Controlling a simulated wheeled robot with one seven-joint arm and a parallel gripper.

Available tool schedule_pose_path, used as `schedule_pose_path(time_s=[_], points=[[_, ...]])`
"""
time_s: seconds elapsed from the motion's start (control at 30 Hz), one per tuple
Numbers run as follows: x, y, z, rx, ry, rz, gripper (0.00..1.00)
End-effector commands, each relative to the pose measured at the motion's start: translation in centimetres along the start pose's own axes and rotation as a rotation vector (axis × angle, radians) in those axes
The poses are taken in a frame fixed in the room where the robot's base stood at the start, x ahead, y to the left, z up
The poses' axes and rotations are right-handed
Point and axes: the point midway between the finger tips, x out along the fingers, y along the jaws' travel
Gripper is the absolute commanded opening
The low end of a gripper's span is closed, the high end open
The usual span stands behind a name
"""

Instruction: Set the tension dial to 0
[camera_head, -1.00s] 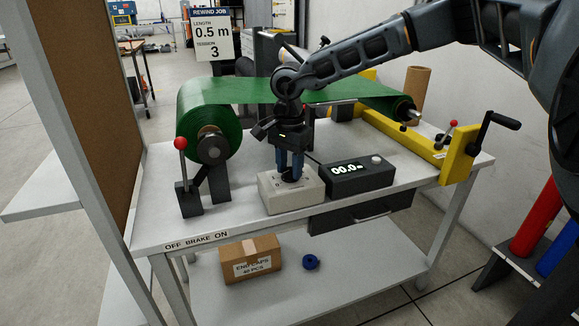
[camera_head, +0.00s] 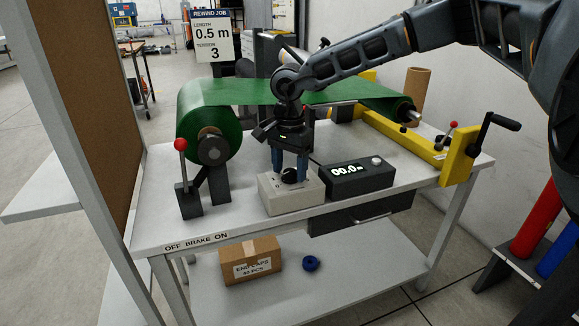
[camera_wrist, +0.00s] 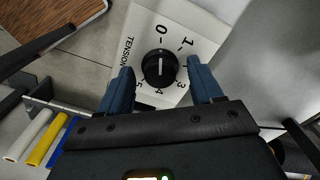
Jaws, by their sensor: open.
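The tension dial is a round black knob (camera_wrist: 159,68) on a pale grey box (camera_head: 290,196) on the table. The wrist view shows the printed word TENSION and a ring of numbers around the knob. A pale line on the knob appears to point at the 0. My gripper (camera_head: 290,172) is above the box, pointing down. Its blue fingers are open, one on each side of the knob in the wrist view (camera_wrist: 160,66), with a gap to it on both sides. Some numbers are partly hidden by a finger.
A black counter (camera_head: 360,178) reading 00.0 stands right of the box. A green roll (camera_head: 209,130) is at the left, its sheet (camera_head: 255,92) passing behind my gripper. A red-knobbed brake lever (camera_head: 181,146) and a yellow crank stand (camera_head: 458,168) flank the table. A sign (camera_head: 212,36) reads tension 3.

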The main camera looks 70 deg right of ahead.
Motion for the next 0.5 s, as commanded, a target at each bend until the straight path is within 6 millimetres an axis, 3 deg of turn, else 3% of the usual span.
schedule_pose_path(time_s=[0.23,0.5], points=[[-0.8,0.0,-0.1,0.001,0.002,-0.001,0.65],[-5.1,0.0,-0.1,0.001,0.003,-0.001,0.65]])
